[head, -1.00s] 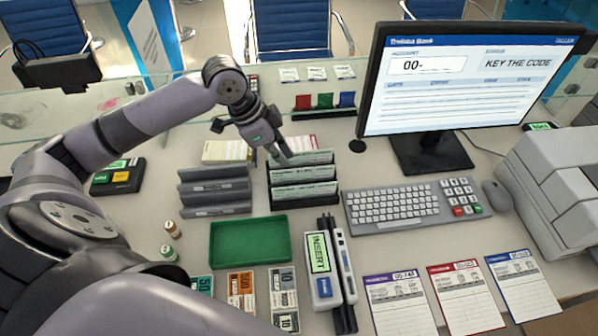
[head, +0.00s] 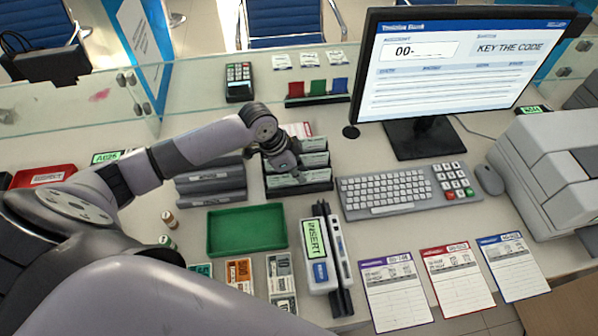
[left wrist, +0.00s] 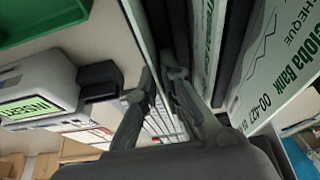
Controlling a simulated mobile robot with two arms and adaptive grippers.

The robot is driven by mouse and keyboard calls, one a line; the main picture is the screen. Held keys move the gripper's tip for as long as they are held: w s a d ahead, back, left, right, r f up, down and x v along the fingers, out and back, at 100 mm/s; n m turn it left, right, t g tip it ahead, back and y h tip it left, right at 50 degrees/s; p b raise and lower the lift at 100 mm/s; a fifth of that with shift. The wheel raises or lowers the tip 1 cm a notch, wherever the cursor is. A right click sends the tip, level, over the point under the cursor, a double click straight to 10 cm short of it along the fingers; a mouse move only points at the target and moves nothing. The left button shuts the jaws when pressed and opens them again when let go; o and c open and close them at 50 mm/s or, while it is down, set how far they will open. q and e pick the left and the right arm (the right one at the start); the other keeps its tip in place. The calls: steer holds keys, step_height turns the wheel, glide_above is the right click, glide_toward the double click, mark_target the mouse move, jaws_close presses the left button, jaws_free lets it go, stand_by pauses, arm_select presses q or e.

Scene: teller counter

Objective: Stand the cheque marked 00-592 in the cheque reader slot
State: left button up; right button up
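Several pale green cheques (head: 312,160) stand in a dark stepped rack (head: 325,185) in the head view. My left gripper (head: 288,172) is at the front left part of this rack, pointing down and hiding some of the cheques. In the left wrist view, its fingers (left wrist: 160,95) are apart, with a thin cheque edge between them. A cheque marked 00-427 (left wrist: 285,65) stands to their right in that view. I cannot read 00-592 on any cheque. The cheque reader (head: 318,270) shows INSERT, and its dark slot (head: 334,262) looks empty. My right gripper is out of view.
A green tray (head: 212,252) lies left of the reader, with a grey stepped rack (head: 212,198) behind it. The keyboard (head: 385,197) is right of the cheque rack. Printed slips (head: 396,290) lie at the front right. The monitor (head: 455,80) reads KEY THE CODE.

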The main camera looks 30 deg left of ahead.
arm_select(q)
jaws_close()
stand_by(0.6)
steer(key=shift+r, duration=0.15)
steer(key=shift+r+p, duration=3.15)
steer(key=shift+p, duration=0.3)
step_height(320, 180, up, 5)
steer(key=p, duration=0.5)
steer(key=shift+d, duration=0.1)
